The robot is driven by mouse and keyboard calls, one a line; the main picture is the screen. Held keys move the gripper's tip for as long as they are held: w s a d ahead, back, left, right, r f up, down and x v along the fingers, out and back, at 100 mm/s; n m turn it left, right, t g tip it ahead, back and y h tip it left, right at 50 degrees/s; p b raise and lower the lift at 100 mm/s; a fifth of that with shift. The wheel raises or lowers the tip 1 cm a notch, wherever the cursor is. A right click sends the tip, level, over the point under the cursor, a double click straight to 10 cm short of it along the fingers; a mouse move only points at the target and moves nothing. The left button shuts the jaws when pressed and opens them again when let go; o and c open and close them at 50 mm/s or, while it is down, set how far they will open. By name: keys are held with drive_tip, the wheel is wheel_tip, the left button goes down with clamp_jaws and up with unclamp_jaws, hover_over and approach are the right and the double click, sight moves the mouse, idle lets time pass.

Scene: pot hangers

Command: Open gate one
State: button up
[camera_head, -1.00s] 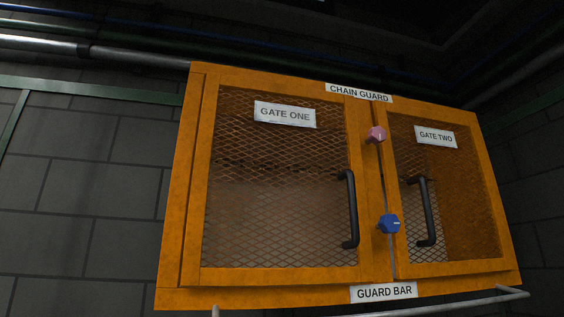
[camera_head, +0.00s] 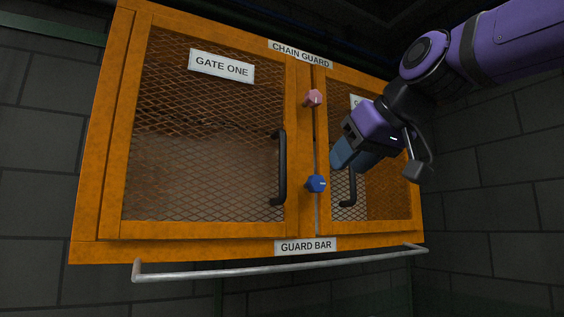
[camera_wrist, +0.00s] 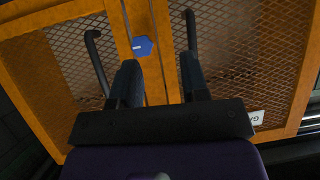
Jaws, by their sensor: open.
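Gate one (camera_head: 205,145) is the left mesh door in an orange frame, labelled GATE ONE, and it looks shut. Its black vertical handle (camera_head: 281,168) is on its right side. A pink knob (camera_head: 314,98) and a blue knob (camera_head: 316,184) sit on the post between the two gates. My gripper (camera_head: 342,160) is in front of gate two, right of the blue knob. In the wrist view the fingers (camera_wrist: 160,82) are apart with nothing between them. The blue knob (camera_wrist: 142,46) shows just beyond the fingertips, with a black handle (camera_wrist: 95,62) on the left and another (camera_wrist: 191,30) on the right.
Gate two (camera_head: 385,195) and its handle (camera_head: 348,188) are partly behind my arm. A grey guard bar (camera_head: 290,268) runs across the front below the cabinet. Dark block walls (camera_head: 490,200) stand around. The space before gate one is clear.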

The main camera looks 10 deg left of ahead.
drive_tip(key=n+y, duration=0.1)
drive_tip(key=y, duration=0.1)
approach(285, 160)
drive_tip(key=x, duration=1)
drive_tip(key=shift+w+a+f, duration=0.1)
drive_tip(key=shift+w+a, duration=0.15)
clamp_jaws()
